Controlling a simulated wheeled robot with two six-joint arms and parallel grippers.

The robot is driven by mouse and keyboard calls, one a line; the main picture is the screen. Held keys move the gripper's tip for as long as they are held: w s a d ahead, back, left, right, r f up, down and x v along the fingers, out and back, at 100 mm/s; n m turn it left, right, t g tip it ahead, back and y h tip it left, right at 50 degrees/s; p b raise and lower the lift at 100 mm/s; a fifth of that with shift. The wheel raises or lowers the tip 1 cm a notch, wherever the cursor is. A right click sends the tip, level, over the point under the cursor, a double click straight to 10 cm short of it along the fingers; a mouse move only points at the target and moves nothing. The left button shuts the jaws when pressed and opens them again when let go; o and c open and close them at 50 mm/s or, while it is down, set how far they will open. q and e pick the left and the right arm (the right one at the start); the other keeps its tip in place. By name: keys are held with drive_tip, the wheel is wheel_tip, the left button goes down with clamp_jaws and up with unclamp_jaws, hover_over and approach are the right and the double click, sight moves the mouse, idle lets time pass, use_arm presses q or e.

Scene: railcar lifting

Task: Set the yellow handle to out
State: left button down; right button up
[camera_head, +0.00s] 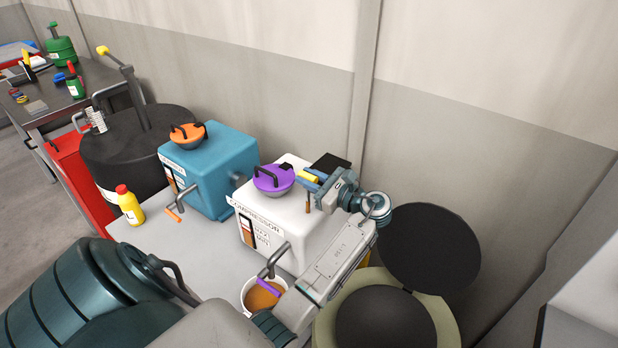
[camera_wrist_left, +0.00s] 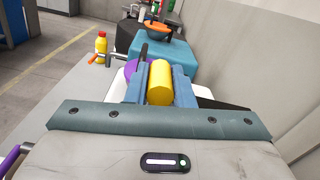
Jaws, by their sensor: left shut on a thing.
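The yellow handle (camera_head: 308,177) is at the back right of the white compressor box (camera_head: 290,212), beside the purple-capped bowl-shaped lid. My left gripper (camera_head: 313,180) reaches in from the right and is shut on the yellow handle. In the left wrist view the yellow handle (camera_wrist_left: 160,84) sits between the two blue fingers, which are on either side of it. The base of the handle is hidden by the gripper, and I cannot read any setting mark. My right gripper is not in view.
The purple lid (camera_head: 273,180) is close to the fingers. A blue box (camera_head: 215,170) with an orange lid (camera_head: 188,133) stands left. A bucket of brown liquid (camera_head: 263,297) is below the spout. A yellow bottle (camera_head: 130,205) stands on the bench. The wall is close behind.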

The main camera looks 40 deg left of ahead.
use_arm(q)
drive_tip(key=shift+r, duration=0.25)
drive_tip(key=c, duration=1.3)
unclamp_jaws()
drive_tip(key=shift+o, duration=0.2)
drive_tip(key=shift+d+f, duration=0.15)
drive_tip(key=shift+d, duration=0.1)
drive_tip(key=w+d+b, duration=0.1)
drive_tip(key=d+b, duration=0.3)
drive_tip(key=d, duration=0.6)
drive_tip(key=shift+d, duration=0.2)
drive_tip(key=shift+w, duration=0.1)
